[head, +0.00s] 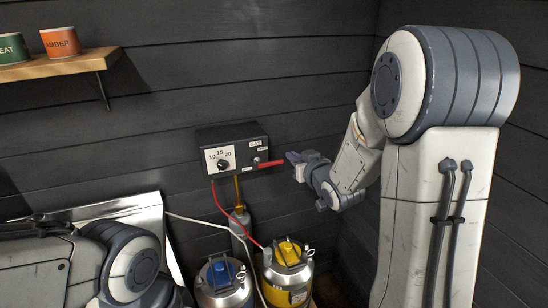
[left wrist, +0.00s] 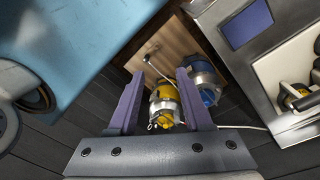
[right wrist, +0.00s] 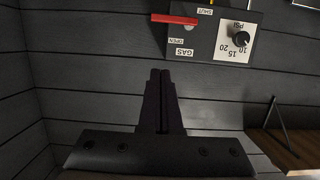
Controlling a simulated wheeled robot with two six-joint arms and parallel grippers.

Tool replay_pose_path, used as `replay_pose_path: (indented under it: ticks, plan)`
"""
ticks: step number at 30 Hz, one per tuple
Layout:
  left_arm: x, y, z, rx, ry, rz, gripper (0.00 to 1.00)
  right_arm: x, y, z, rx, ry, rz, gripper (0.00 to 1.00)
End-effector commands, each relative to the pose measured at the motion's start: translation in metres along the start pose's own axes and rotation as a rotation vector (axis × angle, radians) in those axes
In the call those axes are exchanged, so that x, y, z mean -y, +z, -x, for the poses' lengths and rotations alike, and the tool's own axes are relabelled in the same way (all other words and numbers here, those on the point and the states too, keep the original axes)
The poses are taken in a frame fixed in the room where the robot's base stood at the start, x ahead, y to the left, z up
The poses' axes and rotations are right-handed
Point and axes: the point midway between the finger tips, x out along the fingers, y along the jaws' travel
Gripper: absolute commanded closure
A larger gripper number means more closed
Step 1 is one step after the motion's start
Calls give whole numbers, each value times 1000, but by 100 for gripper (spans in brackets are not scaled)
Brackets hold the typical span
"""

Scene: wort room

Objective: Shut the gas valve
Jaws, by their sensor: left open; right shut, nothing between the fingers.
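The gas valve is a red lever (head: 271,163) on the front of a dark wall box (head: 232,136). It lies level, pointing right from its pivot. In the right wrist view, which is upside down, the lever (right wrist: 172,19) points left, between the labels OPEN and SHUT. My right gripper (head: 292,157) is shut and empty, close to the lever's free end in the head view. In the right wrist view its fingertips (right wrist: 160,72) are apart from the lever. My left gripper (left wrist: 160,92) is open and empty, above the floor and the kegs.
A pressure dial (head: 223,164) sits on the box beside the lever. A shelf (head: 60,65) with tins is at upper left.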

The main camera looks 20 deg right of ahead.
Motion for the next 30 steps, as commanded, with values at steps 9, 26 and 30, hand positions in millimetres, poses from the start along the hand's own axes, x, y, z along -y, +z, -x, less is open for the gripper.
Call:
replay_pose_path:
  ticks: [9, 26, 30]
  plan:
    - [0, 0, 1, 0, 0, 0, 0, 2, 0, -4, 1, -3, 1, 100]
    - [-3, -2, 36, 0, 0, 1, 0, 2, -2, -101, 2, -4, 1, 100]
    - [-3, -2, 42, 0, 0, 2, 0, 2, 21, -106, 7, -2, -1, 100]
